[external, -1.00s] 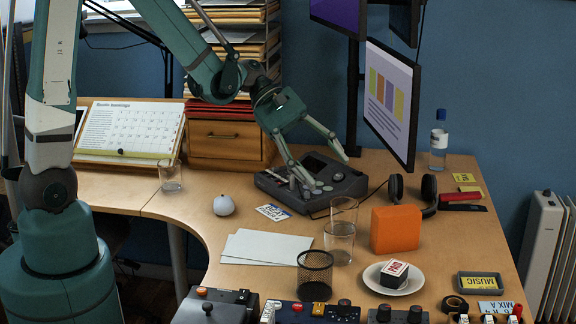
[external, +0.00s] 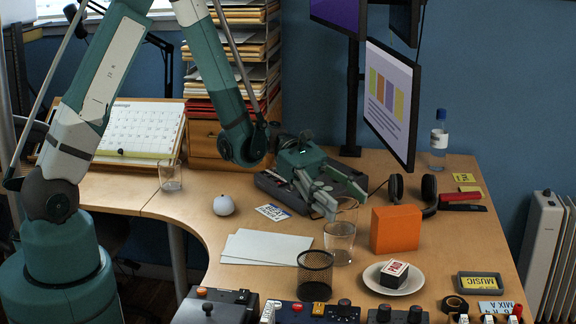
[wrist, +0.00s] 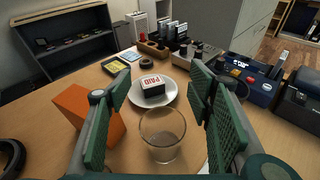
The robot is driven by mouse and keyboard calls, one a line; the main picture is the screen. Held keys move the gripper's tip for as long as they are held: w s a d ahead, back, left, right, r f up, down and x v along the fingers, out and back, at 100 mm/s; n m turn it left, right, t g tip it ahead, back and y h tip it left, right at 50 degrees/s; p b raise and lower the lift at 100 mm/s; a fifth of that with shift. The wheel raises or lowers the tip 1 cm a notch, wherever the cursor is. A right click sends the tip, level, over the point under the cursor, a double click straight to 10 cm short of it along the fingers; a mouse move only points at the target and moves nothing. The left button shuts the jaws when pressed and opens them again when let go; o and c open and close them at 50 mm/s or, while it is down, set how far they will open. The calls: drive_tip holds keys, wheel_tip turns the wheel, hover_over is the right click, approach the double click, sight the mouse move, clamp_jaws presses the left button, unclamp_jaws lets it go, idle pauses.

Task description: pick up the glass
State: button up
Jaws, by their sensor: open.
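A clear glass (external: 339,245) stands upright on the desk, left of the orange box. In the wrist view the glass (wrist: 162,140) shows low in the middle, between my two green fingers. My gripper (external: 345,200) is open and tilted down, just behind and above the glass in the external view; the wrist view shows the gripper's fingers (wrist: 161,88) spread wide with nothing held. Another clear rim shows right behind the glass, partly covered by my gripper; I cannot tell whether it is a second glass. A further clear glass (external: 170,176) stands far left by the calendar.
An orange box (external: 395,229) stands close to the right of the glass. A white plate (external: 414,287) with a PAID block (external: 394,274) is in front of it. A black mesh cup (external: 315,276) is close at front left. Papers (external: 262,248) lie flat to the left.

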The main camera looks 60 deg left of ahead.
sight(349, 238)
drive_tip(key=shift+f+h, duration=0.3)
drive_tip(key=shift+f, duration=0.4)
drive_tip(key=shift+f, duration=0.1)
drive_tip(key=shift+f+b, duration=1.05)
drive_tip(key=shift+f, duration=1.75)
drive_tip(key=shift+f, duration=0.15)
drive_tip(key=shift+d+f, duration=0.15)
drive_tip(key=shift+f, duration=0.4)
drive_tip(key=shift+b+x, duration=0.8)
drive_tip(key=shift+x, duration=1.55)
drive_tip(key=shift+s+r, duration=0.1)
drive_tip(key=shift+r, duration=0.05)
drive_tip(key=c, duration=1.2)
